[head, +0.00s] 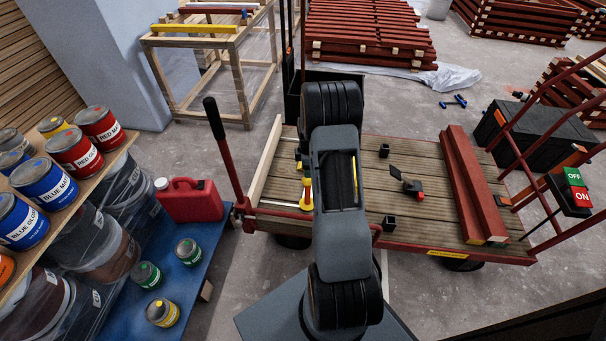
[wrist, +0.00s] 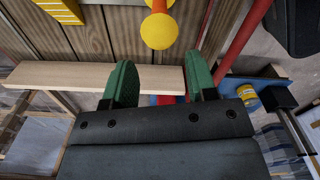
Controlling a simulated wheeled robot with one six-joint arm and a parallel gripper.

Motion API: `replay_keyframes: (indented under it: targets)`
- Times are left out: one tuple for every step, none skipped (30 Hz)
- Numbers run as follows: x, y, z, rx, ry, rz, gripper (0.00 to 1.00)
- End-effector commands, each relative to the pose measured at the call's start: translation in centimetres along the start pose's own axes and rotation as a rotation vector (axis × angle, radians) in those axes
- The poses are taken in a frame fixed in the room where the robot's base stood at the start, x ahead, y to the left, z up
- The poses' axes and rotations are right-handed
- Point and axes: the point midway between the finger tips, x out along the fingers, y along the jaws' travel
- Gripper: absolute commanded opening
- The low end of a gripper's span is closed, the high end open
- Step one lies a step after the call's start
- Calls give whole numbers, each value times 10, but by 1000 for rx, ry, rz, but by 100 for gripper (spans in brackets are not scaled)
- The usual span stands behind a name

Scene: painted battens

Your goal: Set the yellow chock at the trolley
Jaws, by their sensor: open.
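A yellow ribbed block (wrist: 58,10), which looks like the chock, lies on the trolley's planks at the top left of the wrist view, cut off by the frame edge. The trolley (head: 420,158) has a plank deck and red rails. My arm hides part of its left end in the head view. My gripper (wrist: 158,85) is open, with green-padded fingers apart and nothing held between them. It is over a pale batten (wrist: 75,74) along the trolley's end, apart from the yellow block. The gripper is hidden behind my arm in the head view.
A red upright handle (head: 224,150) rises at the trolley's left end. A red beam (head: 466,185) lies on the deck's right. A red can (head: 190,201) and tins stand left on a blue surface (head: 195,285).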

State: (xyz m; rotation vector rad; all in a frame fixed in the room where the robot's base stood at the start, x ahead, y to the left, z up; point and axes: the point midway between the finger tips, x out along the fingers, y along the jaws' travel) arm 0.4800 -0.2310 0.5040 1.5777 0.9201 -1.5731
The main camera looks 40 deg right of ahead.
Motion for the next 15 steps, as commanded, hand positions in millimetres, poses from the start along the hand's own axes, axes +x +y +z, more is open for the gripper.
replay_keyframes:
  targets:
    - [-11,-1,-5,10,0,7,52]
    - [-18,-3,-9,25,1,12,52]
    - [-30,-7,-15,52,1,19,52]
    - [-41,-10,-22,77,3,27,52]
    - [-53,-15,-29,107,5,35,52]
    - [-70,-24,-39,155,8,47,52]
    - [-84,-32,-47,195,12,56,52]
    - [-98,-42,-56,237,17,65,52]
    - [-116,-56,-67,298,26,78,52]
    - [-128,-68,-74,345,33,85,52]
    - [-140,-80,-81,392,40,93,52]
    - [-155,-96,-90,454,53,104,52]
    - [-165,-110,-95,500,62,109,52]
    - [-174,-122,-100,545,72,115,52]
    - [-184,-139,-105,604,86,122,52]
